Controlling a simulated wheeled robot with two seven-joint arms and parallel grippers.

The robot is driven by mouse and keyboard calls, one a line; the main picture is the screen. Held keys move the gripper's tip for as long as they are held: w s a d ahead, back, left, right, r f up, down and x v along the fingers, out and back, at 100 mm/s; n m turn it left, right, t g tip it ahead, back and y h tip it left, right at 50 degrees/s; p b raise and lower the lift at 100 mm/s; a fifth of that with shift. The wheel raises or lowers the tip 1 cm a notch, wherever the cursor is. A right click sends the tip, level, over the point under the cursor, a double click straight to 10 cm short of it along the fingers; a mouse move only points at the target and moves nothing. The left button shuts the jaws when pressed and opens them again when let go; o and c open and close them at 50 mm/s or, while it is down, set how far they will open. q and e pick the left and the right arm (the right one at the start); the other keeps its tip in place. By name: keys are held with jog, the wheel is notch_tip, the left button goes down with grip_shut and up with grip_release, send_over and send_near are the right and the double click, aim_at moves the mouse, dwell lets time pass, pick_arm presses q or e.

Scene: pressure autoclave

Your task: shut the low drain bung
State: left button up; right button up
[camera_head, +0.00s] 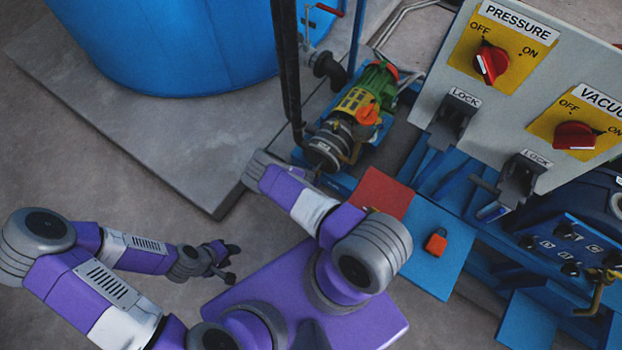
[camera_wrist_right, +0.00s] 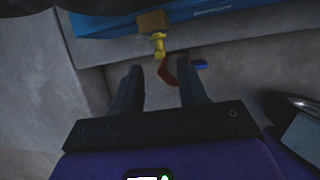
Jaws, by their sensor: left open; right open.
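In the right wrist view, a small yellow brass fitting (camera_wrist_right: 157,45) hangs from the edge of a blue frame (camera_wrist_right: 200,17). A curved red part (camera_wrist_right: 168,72) and a small blue piece (camera_wrist_right: 199,64) are just below it; I cannot tell which of these is the drain bung. My right gripper (camera_wrist_right: 160,68) is open and empty, its two dark fingers pointing at the fitting, which lies beyond and between the tips. The head view hides this gripper and the fitting. My left gripper (camera_head: 232,264) is open and empty over bare floor in the head view.
A green and yellow pump (camera_head: 357,102) sits on a blue base beyond my right arm. A control panel (camera_head: 475,85) with red knobs stands at the right. A big blue tank (camera_head: 170,45) is at the upper left. The left floor is clear.

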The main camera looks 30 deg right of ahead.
jog(key=b+x, duration=0.4)
jog(key=x, duration=0.3)
jog(key=shift+w+d+f, duration=0.1)
jog(key=shift+f, duration=0.2)
grip_shut()
